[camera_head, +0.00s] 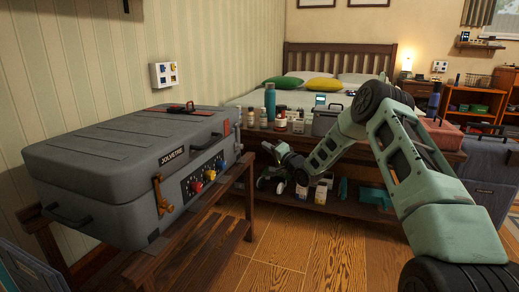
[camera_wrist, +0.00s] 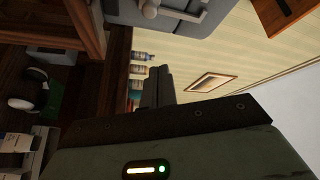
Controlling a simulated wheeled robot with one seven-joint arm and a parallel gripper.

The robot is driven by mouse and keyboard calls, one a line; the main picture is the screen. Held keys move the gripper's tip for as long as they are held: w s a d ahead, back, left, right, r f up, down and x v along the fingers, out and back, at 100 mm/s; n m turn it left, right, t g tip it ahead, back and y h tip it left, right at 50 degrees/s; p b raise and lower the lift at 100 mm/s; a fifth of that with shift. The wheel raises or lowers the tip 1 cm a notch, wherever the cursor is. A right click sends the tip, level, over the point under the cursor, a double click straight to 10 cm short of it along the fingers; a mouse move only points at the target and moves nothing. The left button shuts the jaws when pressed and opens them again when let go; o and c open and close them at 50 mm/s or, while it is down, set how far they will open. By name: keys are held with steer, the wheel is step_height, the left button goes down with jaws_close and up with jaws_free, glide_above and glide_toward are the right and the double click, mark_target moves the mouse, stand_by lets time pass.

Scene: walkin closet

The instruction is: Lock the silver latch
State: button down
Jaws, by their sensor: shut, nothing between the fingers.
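A large grey hard case (camera_head: 110,150) sits closed on a wooden rack at the left of the head view. A small grey latch (camera_head: 238,136), which looks like the silver one, is at the right end of its front face. A grey metal fitting (camera_wrist: 150,9) shows on the case at the top of the wrist view; I cannot tell whether it is this latch. An orange-brown latch (camera_head: 160,196) hangs at the left of the front. My gripper (camera_head: 267,147) is shut and empty, right of the case and apart from it. Its dark fingers (camera_wrist: 157,86) show in the wrist view.
Coloured knobs (camera_head: 197,187) and a handle (camera_head: 207,142) are on the case front. The wooden rack (camera_head: 215,235) juts out below. Behind my gripper, a bench holds several bottles (camera_head: 280,122) and a grey box (camera_head: 325,121). The wooden floor (camera_head: 290,240) between rack and bench is clear.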

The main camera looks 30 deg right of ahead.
steer(key=w+a+b, duration=0.4)
steer(key=w+b, duration=0.1)
steer(key=w, duration=0.2)
steer(key=shift+a+f+b, duration=0.2)
steer(key=shift+f+b, duration=0.05)
steer(key=shift+b, duration=0.05)
stand_by(0.3)
steer(key=shift+s+a+p, duration=0.7)
steer(key=shift+s+a, duration=0.15)
steer(key=shift+a, duration=0.3)
